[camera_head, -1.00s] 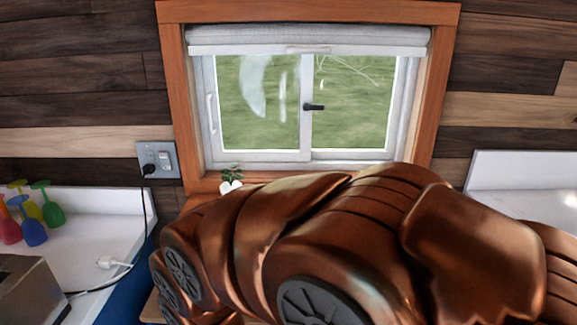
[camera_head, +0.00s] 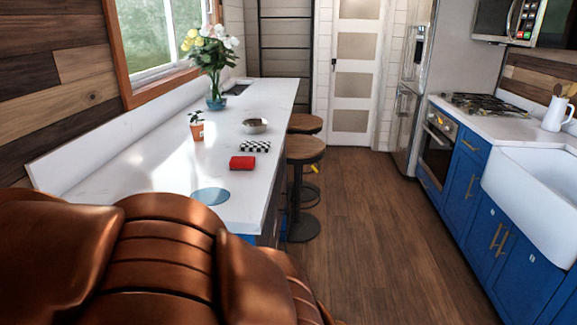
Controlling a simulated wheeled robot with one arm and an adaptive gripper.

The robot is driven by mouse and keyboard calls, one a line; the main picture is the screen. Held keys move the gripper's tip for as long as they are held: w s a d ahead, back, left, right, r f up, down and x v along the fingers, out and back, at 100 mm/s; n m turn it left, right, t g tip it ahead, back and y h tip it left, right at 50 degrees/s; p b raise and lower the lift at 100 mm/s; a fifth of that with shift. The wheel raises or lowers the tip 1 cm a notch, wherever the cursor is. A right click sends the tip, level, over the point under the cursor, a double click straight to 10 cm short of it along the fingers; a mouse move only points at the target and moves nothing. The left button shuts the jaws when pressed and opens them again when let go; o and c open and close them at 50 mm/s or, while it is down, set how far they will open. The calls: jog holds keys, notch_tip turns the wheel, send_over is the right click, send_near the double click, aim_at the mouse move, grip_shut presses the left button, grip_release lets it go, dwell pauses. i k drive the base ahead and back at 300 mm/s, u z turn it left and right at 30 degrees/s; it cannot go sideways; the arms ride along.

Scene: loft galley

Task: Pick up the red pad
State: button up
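A small red pad (camera_head: 243,162) lies flat on the long white counter (camera_head: 160,185), near its right edge. It sits just in front of a black-and-white checkered pad (camera_head: 255,146). My copper-coloured arm fills the lower left of the view and hides the near end of the counter. The red pad is beyond my arm and apart from it. My gripper is not in view.
A blue disc (camera_head: 211,196), a small potted plant (camera_head: 196,125), a bowl (camera_head: 255,126) and a flower vase (camera_head: 215,98) are on the counter. Stools (camera_head: 305,150) stand along its right side. The wooden floor (camera_head: 370,220) is open up to the blue cabinets (camera_head: 465,185).

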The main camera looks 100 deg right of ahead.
aim_at(240, 163)
jog(key=z, duration=3.3)
